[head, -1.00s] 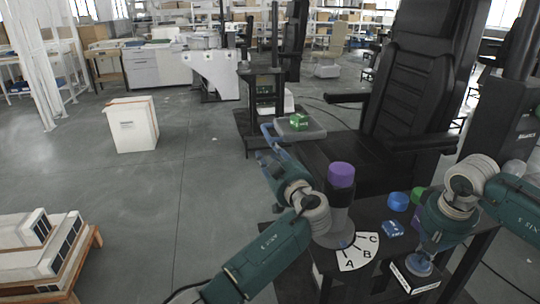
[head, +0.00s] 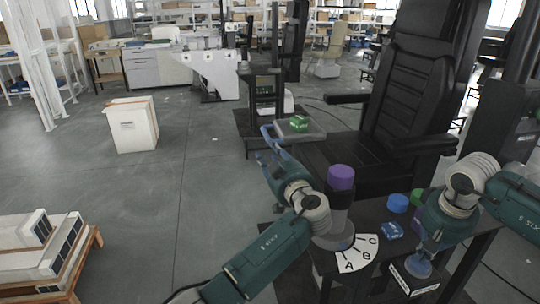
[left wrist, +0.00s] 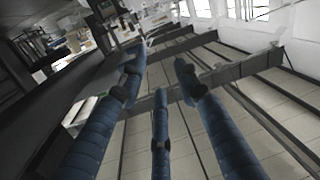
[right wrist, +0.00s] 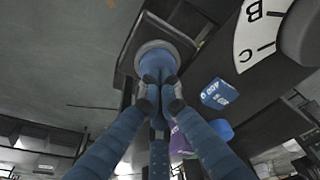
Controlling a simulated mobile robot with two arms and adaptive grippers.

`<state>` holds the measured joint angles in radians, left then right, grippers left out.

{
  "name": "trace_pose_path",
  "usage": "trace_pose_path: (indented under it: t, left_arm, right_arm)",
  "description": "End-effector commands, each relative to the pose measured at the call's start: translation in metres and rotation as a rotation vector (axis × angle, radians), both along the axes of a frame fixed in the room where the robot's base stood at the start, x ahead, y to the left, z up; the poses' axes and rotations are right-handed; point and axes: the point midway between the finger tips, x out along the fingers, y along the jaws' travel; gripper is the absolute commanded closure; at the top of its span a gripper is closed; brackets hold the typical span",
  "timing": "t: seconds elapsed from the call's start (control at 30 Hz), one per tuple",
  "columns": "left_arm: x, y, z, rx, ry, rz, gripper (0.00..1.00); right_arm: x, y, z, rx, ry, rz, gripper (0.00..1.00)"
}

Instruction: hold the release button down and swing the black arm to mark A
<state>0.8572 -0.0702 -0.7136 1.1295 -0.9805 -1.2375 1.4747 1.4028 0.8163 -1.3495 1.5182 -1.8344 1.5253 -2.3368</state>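A white fan-shaped scale (head: 356,254) with marks A, B and C lies on the dark table. It also shows in the right wrist view (right wrist: 252,40). A grey round base (head: 333,241) beside it carries a dark upright post with a purple cap (head: 341,177). I cannot clearly make out the black arm or where it points. My right gripper (head: 421,262) has its fingers together, tips down on the round button (right wrist: 165,52) on a labelled block (head: 414,281). My left gripper (head: 266,143) is raised beyond the post, fingers spread and empty; its fingers also show in the left wrist view (left wrist: 158,95).
A blue box (head: 391,230), a blue round piece (head: 398,203) and a green piece (head: 417,195) sit on the table between the post and my right arm. A black chair (head: 415,95) stands behind. A green block (head: 299,123) lies on a grey tray beyond my left gripper.

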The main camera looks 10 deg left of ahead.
Motion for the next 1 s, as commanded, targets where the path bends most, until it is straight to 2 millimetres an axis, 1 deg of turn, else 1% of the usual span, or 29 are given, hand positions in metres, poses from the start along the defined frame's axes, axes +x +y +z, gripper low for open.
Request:
trace_pose_path:
  t: [0.03,0.6,0.73,1.0]
  left_arm:
    - [0.000,0.000,0.006,0.000,0.000,0.000,0.68]
    - [0.000,0.000,0.034,0.000,0.000,0.000,0.68]
    - [0.000,0.000,0.037,0.000,0.000,0.000,0.68]
    - [0.000,0.000,0.036,0.000,0.000,0.000,0.68]
  right_arm:
    - [0.000,0.000,0.007,0.000,0.000,0.000,1.00]
    - [0.001,0.000,0.054,0.001,-0.003,0.000,1.00]
    - [0.001,0.000,0.060,0.001,-0.002,0.000,1.00]
    - [0.001,0.000,0.059,0.001,-0.002,0.000,1.00]
